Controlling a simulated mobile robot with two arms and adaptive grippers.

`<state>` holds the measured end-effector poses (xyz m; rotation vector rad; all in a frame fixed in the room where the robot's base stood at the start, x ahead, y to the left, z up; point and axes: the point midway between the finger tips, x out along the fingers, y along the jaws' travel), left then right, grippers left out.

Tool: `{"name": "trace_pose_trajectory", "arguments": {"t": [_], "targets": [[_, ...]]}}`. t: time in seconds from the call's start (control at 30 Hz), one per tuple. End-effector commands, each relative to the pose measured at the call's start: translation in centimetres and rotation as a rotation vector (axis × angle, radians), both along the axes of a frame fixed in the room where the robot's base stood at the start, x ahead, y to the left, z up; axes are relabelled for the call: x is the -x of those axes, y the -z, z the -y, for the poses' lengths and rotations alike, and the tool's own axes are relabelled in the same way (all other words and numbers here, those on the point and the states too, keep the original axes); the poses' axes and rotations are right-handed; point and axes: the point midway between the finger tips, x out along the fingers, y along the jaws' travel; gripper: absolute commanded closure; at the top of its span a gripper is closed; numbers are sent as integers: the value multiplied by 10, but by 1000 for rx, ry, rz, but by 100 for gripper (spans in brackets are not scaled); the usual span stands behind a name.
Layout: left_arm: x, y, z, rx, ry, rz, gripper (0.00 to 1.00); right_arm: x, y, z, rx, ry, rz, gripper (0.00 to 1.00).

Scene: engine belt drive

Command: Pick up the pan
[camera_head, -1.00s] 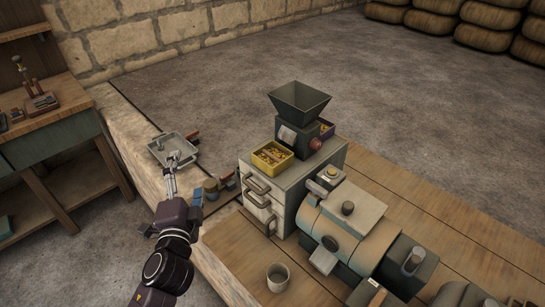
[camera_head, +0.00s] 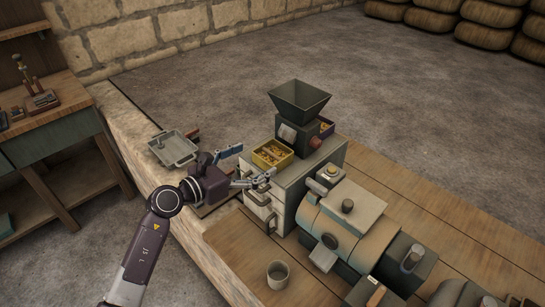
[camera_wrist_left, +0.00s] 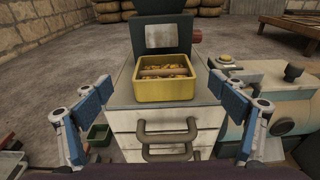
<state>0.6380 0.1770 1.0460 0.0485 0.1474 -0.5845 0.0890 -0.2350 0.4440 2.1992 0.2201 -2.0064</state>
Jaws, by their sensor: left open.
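A shallow grey pan (camera_head: 174,149) with handles lies on the stone ledge at the left in the head view, beyond my left arm. A small yellow open pan (camera_head: 272,154) holding brownish pieces sits on top of the light drawer cabinet. It also shows in the wrist view (camera_wrist_left: 164,88), with a bar across its contents. My left gripper (camera_head: 250,167) is open and empty at the cabinet's drawer side, its fingers pointing toward the yellow pan. In the wrist view the fingers stand wide apart on either side of it, apart from it. My right gripper is out of view.
The cabinet (camera_head: 286,185) has drawer handles facing my gripper. A dark hopper (camera_head: 299,100) stands behind the yellow pan. A large cylindrical machine (camera_head: 340,230) is close on the right. A cup (camera_head: 278,275) stands on the wooden surface in front.

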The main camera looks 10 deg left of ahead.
Motion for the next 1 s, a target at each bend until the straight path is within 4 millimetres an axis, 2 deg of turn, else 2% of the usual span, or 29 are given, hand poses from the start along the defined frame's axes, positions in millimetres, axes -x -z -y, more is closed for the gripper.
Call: {"name": "trace_pose_trajectory", "arguments": {"t": [0.4, 0.53, 0.87, 1.0], "targets": [[-36, 4, 31, 9, 0, 0, 12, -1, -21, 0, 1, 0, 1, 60], [-48, 8, 37, 7, -2, 0, 12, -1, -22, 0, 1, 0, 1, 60], [-53, 11, 41, 6, -1, 1, 12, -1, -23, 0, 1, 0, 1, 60], [-53, 11, 41, 6, -1, 1, 24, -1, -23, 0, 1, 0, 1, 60]]}}
